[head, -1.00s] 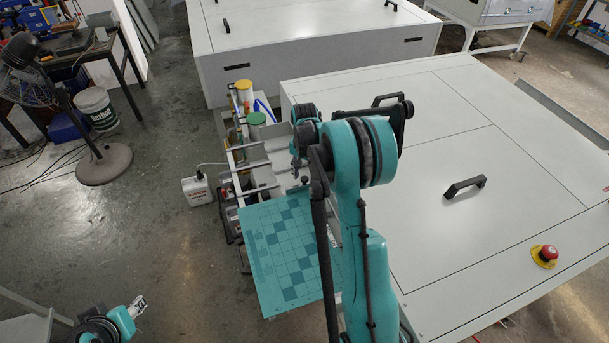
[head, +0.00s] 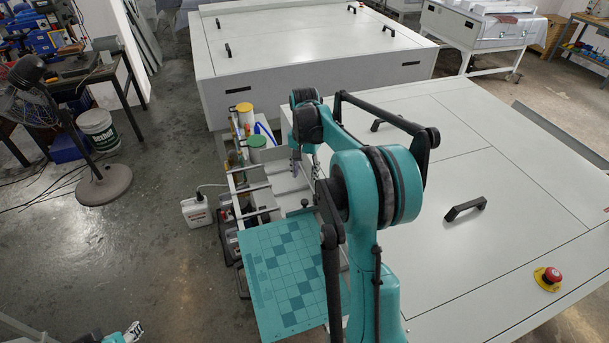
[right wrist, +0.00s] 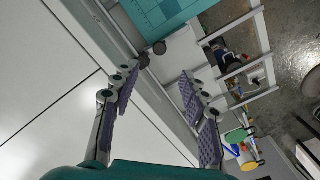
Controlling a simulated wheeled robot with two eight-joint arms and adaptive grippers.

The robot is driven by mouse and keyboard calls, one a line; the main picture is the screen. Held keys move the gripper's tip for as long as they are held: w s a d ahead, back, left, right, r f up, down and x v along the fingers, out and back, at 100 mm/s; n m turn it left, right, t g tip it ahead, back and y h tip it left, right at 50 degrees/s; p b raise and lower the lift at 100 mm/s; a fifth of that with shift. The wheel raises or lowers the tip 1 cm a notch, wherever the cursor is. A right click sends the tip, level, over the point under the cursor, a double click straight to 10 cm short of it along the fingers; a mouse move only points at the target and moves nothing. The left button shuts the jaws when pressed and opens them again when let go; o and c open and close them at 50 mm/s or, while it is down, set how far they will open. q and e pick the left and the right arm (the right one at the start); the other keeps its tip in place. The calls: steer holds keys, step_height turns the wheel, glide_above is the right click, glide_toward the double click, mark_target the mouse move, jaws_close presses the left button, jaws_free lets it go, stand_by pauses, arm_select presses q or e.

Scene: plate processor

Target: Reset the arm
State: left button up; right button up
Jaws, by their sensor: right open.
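My right arm rises from the bottom centre of the head view and bends over the edge of the large white machine (head: 420,210). Its gripper (head: 303,163) hangs small beyond the elbow, above the rack beside the machine. In the right wrist view the two purple-padded fingers (right wrist: 163,95) are spread wide with nothing between them. A teal plate with a checkered pattern (head: 285,270) lies on the near end of the rack; its corner also shows in the right wrist view (right wrist: 150,14), beyond the fingertips. My left gripper (head: 132,331) barely shows at the bottom left edge, and its jaws cannot be made out.
The metal rack (head: 254,190) holds containers, among them one with a green lid (head: 256,142). A black fan (head: 35,95) stands at left. A red emergency button (head: 549,277) sits on the machine. The floor at left is mostly clear.

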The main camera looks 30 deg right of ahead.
stand_by(0.3)
steer(key=s+a+n+t+b, duration=0.3)
steer(key=s+a+n+b, duration=0.2)
steer(key=s+a+b, duration=0.5)
steer(key=s+a+f+n+t+b, duration=0.1)
steer(key=s+a+f+n, duration=0.1)
steer(key=s+a+f, duration=0.1)
steer(key=s+a+f+n+t+b, duration=0.1)
steer(key=s+a+f+n, duration=0.1)
steer(key=s+a+f, duration=0.2)
steer(key=s+a+f+n+t+b, duration=0.1)
steer(key=s+a+f+n+t, duration=0.1)
steer(key=s+a+f, duration=0.1)
steer(key=shift+s+a+f+n, duration=0.15)
steer(key=shift+s+a+n, duration=0.25)
steer(key=shift+s, duration=0.5)
steer(key=shift+a, duration=0.1)
